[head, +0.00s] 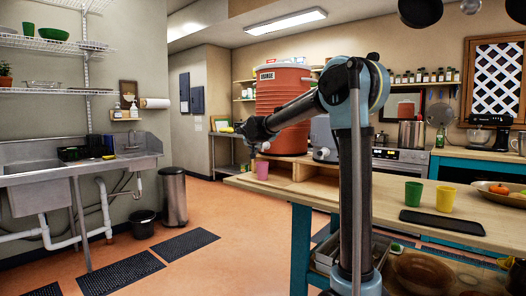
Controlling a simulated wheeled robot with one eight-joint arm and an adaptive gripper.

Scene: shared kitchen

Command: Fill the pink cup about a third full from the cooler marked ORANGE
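The orange cooler (280,88) stands on a raised wooden part of the counter, with a label near its top that reads ORANGE. The pink cup (262,170) stands upright low at the cooler's front left, below what looks like its spigot. I cannot see into the cup. My arm reaches left across the front of the cooler. My gripper (248,129) is at the cooler's left side, above the cup and apart from it. It is too small and dark to tell whether its fingers are open or shut.
A grey cooler (322,136) stands right of the orange one, partly behind my arm. On the wooden counter (345,208) are a green cup (413,193), a yellow cup (446,199), a black mat (441,222) and a fruit plate (502,194). The floor at left is mostly open.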

